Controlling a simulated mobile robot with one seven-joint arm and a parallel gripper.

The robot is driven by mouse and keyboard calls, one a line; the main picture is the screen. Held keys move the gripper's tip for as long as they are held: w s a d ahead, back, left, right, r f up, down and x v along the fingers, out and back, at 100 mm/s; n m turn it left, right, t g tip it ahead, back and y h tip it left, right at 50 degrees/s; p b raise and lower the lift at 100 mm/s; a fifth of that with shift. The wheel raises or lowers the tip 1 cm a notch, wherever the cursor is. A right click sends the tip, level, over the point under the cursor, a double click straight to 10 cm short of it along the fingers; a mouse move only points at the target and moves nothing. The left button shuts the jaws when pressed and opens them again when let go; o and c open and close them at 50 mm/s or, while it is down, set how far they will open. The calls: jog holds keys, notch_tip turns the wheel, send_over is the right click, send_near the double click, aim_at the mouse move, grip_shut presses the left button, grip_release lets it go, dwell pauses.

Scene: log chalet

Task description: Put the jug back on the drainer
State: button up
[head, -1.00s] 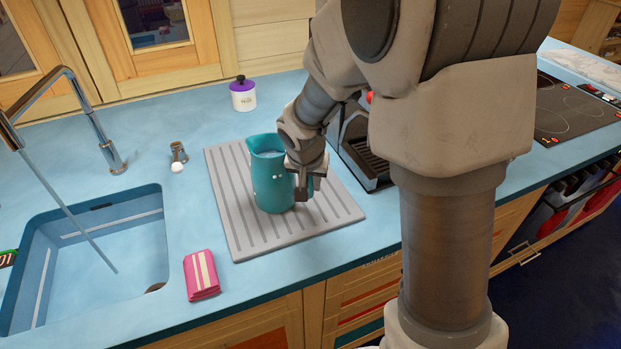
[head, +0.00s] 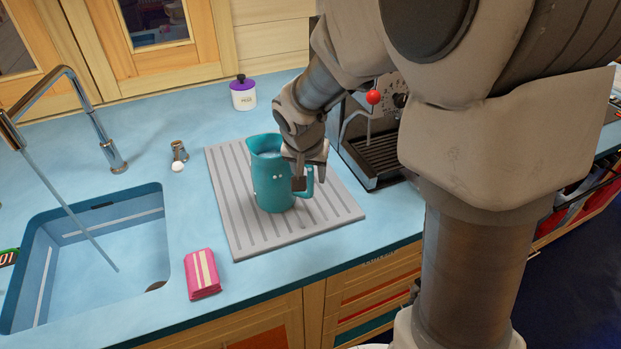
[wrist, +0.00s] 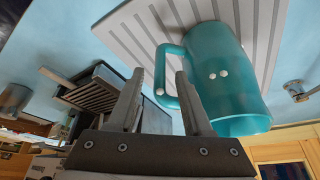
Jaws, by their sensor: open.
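The teal jug (head: 268,180) stands upright on the grey ribbed drainer (head: 238,222), with its handle toward the right. My gripper (head: 305,182) is at the jug's handle side, its jaws open. In the wrist view my gripper (wrist: 158,98) has its two fingers apart, with the lower part of the jug's handle (wrist: 166,75) showing between or just beyond their tips. The jug body (wrist: 228,75) is beside the right finger, and the drainer (wrist: 140,30) is under the jug. I cannot tell whether a finger touches the handle.
A coffee machine (head: 372,150) stands right of the drainer, close to my arm. The sink (head: 100,250) with its tall tap is at the left.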

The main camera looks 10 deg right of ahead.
jog(key=d+v, duration=0.1)
jog(key=v, duration=0.7)
jog(key=s+d+r+n, duration=0.1)
jog(key=s+r+n, duration=0.1)
jog(key=s, duration=0.7)
jog(key=s+d+r+n+t+y, duration=0.1)
jog(key=s+r, duration=0.3)
jog(key=s, duration=0.6)
jog(key=shift+s+d+r+n+y, duration=0.15)
jog(key=shift+d+n+y, duration=0.15)
jog(key=shift+d+n, duration=0.45)
jog(key=shift+a, duration=0.1)
